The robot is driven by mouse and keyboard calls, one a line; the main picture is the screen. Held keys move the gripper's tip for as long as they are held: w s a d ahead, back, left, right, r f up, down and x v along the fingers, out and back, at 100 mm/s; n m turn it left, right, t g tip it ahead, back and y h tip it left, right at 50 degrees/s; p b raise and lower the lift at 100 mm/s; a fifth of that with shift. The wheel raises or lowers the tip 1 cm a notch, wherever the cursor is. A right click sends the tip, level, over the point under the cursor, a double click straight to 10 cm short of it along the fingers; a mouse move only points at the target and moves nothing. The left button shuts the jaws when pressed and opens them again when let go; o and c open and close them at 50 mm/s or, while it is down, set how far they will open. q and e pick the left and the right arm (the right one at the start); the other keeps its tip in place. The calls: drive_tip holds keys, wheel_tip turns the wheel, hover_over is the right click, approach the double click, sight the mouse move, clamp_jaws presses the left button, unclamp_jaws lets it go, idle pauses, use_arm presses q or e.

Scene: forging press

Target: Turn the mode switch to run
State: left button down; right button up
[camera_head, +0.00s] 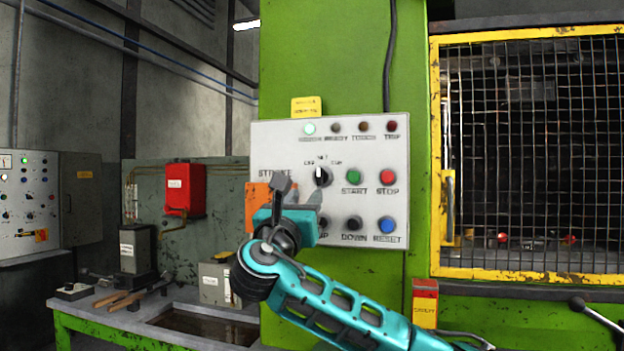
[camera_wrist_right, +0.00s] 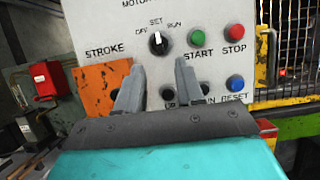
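The mode switch (camera_head: 320,177) is a black round knob with a white pointer on the light grey control panel (camera_head: 270,140). Its labels read OFF, SET and RUN, and the pointer stands near upright, at SET. In the right wrist view the mode switch (camera_wrist_right: 158,43) sits above and between my fingertips. My right gripper (camera_head: 305,192) is open and empty, in front of the panel, below and left of the knob in the head view. In the right wrist view my right gripper (camera_wrist_right: 158,80) shows its two grey fingers apart. My left gripper is not in view.
Green START (camera_head: 353,177) and red STOP (camera_head: 388,177) buttons sit right of the switch. A blue RESET button (camera_head: 387,225) is below. An orange plate (camera_head: 256,205) is at the panel's left. A yellow-framed mesh guard (camera_head: 530,150) stands at the right.

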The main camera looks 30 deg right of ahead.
sight(319, 177)
drive_tip(key=p+x, duration=0.1)
drive_tip(key=x, duration=0.8)
drive_tip(key=shift+w+d, duration=0.25)
drive_tip(key=shift+w, duration=0.1)
clamp_jaws()
